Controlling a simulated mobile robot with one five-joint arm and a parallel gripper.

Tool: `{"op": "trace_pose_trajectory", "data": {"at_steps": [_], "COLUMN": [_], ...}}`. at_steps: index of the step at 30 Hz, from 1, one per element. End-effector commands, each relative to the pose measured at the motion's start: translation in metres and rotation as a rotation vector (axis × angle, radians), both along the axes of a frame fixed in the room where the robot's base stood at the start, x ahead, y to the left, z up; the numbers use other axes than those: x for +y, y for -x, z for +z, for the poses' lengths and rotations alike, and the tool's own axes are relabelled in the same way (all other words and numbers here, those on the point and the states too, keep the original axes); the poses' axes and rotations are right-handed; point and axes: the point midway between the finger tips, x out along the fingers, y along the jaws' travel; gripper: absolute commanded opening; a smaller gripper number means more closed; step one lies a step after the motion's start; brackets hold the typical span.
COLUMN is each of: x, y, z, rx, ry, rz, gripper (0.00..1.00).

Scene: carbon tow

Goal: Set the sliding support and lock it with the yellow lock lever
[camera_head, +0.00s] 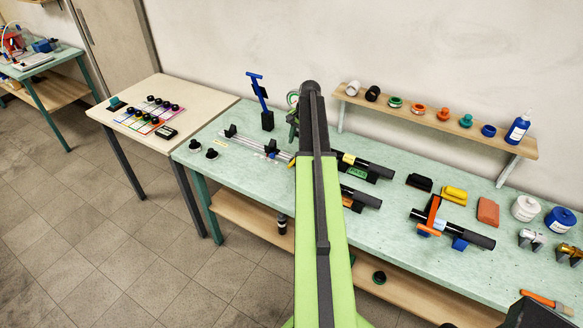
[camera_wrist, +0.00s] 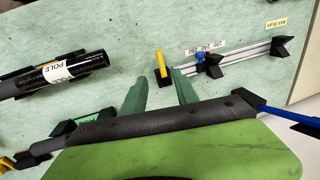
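In the wrist view, a metal rail (camera_wrist: 240,59) lies on the green bench. A black V-shaped block (camera_wrist: 283,46) stands at its right end. A second black block with a blue part (camera_wrist: 209,62) sits on the rail by the number labels. The yellow lever (camera_wrist: 160,64) stands upright on a small black base at the rail's left end. My gripper (camera_wrist: 160,78) is open and empty, its two green fingers on either side of the lever's line; contact cannot be told. In the head view the rail (camera_head: 253,146) shows left of my arm, which hides my fingers.
A black tube labelled POLE (camera_wrist: 62,72) lies left of my gripper. A blue tool in a stand (camera_head: 266,119) is behind the rail. More tubes (camera_head: 362,166) lie right of my arm.

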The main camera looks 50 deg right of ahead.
Motion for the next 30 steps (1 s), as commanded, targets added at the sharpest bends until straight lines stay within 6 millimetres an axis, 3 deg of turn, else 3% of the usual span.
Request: {"op": "trace_pose_trajectory", "data": {"at_steps": [1, 15, 19, 27, 30], "x": [0.000, 0.006, 0.007, 0.007, 0.007], "y": [-0.003, -0.022, -0.024, -0.025, -0.025], "z": [-0.023, -0.115, -0.124, -0.122, -0.122], "rx": [0.000, 0.000, 0.000, 0.000, 0.000], "ry": [0.000, 0.001, 0.001, 0.001, 0.001], "rz": [0.001, 0.003, 0.003, 0.004, 0.004], "gripper": [0.36, 0.36, 0.36, 0.36, 0.23]}}
